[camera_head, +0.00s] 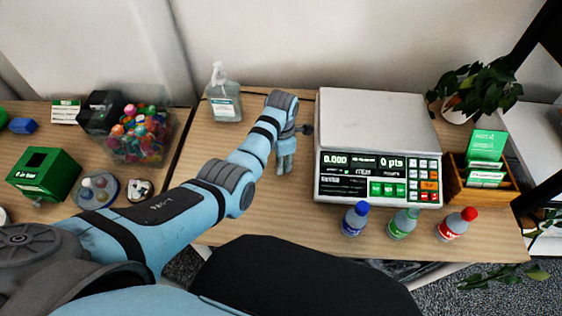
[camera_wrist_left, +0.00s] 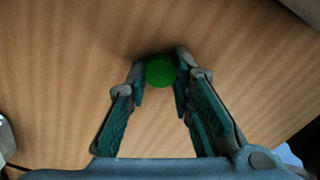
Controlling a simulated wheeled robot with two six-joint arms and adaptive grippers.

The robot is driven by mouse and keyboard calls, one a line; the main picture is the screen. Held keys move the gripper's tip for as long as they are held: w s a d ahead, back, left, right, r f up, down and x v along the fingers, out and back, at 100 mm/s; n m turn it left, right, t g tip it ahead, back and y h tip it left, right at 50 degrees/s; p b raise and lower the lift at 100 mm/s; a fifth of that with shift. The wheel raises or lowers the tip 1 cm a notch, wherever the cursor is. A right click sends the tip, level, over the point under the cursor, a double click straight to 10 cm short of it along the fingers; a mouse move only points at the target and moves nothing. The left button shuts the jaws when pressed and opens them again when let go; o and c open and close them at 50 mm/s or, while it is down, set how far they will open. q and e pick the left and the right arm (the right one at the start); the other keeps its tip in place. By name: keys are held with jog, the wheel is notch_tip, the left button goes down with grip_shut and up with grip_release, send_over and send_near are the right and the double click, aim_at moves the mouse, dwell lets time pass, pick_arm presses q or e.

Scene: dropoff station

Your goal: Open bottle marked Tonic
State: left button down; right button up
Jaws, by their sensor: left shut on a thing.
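My left gripper (camera_head: 284,164) points down over the table, left of the scale. In the left wrist view, its fingertips (camera_wrist_left: 161,80) are shut on a small round green cap (camera_wrist_left: 160,71), with bare wood beyond it. Three small bottles stand upright in front of the scale: a blue-capped bottle (camera_head: 354,220), a green bottle (camera_head: 402,224) and a red-capped bottle (camera_head: 455,224). My gripper is apart from all three. The bottle labels are too small to read, so I cannot tell which is Tonic. Whether the green bottle has a cap on is unclear. My right gripper is not in view.
A scale (camera_head: 378,125) fills the table's middle. A pump bottle (camera_head: 223,95) stands at the back. A wooden card box (camera_head: 483,182) and a plant (camera_head: 475,92) are at the right. A green box (camera_head: 44,173) and a clear bin of colourful caps (camera_head: 140,135) are left.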

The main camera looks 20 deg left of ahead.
pick_arm(q)
jog(key=c, duration=1.4)
grip_release()
jog(key=shift+f, duration=0.1)
notch_tip(320, 180, up, 12)
jog(key=p, duration=0.4)
jog(key=shift+r, duration=0.2)
